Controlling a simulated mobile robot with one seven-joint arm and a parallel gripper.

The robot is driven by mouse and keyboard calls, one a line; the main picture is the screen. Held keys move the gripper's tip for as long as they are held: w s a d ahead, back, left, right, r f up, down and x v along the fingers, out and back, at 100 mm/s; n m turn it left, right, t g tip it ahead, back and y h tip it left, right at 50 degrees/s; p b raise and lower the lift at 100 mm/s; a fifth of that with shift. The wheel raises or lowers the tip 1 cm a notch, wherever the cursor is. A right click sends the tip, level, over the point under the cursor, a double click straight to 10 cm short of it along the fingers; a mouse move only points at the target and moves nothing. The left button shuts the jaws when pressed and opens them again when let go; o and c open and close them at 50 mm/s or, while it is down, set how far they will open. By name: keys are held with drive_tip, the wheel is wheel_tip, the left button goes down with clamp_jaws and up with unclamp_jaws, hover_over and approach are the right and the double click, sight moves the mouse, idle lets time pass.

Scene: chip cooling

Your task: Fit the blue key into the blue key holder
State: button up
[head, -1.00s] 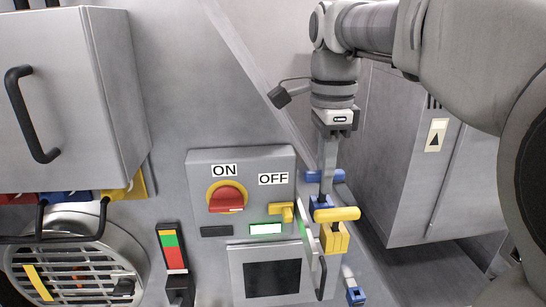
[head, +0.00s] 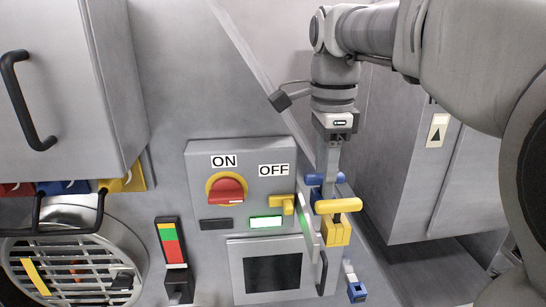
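My gripper (head: 327,176) points down from above. Its finger crosses the middle of the handle, and it appears shut on the key. The blue key holder (head: 317,195) is just below the handle, partly hidden by the finger and the yellow key. The handle sits very close above the holder. How deep the shaft is in it cannot be seen.
A yellow key (head: 345,206) stands in a yellow holder (head: 336,232) just in front. A cabinet (head: 60,90) hangs at left, a grey box (head: 410,150) at right.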

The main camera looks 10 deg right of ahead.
drive_tip(key=shift+o, duration=0.7)
wheel_tip(320, 180, up, 17)
drive_tip(key=p, duration=0.3)
drive_tip(key=shift+r, duration=0.2)
drive_tip(key=shift+s, duration=0.1)
